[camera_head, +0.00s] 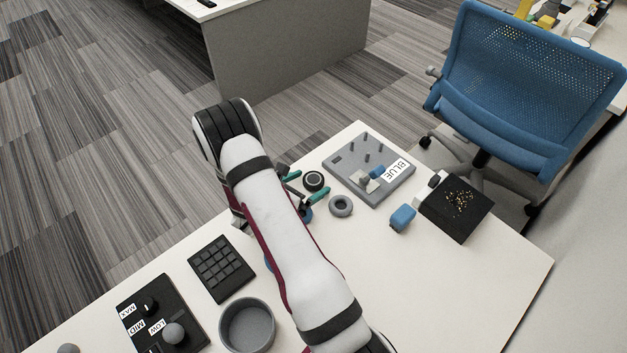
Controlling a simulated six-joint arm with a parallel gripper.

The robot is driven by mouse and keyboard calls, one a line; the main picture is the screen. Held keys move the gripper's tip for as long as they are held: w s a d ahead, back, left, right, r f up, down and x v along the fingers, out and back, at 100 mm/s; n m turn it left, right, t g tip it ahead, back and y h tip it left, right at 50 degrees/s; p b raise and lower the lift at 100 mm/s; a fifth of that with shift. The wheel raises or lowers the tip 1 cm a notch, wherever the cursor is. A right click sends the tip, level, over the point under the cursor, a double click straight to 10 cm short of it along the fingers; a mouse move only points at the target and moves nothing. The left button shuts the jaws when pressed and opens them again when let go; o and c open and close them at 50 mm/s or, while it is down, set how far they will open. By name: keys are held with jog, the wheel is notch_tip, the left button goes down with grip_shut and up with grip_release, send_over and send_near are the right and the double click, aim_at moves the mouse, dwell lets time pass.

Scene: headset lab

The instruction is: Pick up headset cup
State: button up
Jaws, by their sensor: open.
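A dark round piece with a lighter centre, which looks like a headset cup (314,182), lies on the white table. A grey ring (341,206), perhaps an ear cushion, lies just to its lower right. I see nothing held between the fingers. A blue piece (305,214) shows partly beside my arm below the gripper. My arm hides part of the table and of the gripper.
A grey board (344,167) with pegs and a "BLUE" label lies at the back. A blue block (402,217) and a black tray (472,221) with small gold bits lie right. A black keypad (222,268), a control panel (149,307) and a grey bowl (247,306) stand front left. The right front table is clear.

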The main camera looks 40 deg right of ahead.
jog(key=c, duration=1.4)
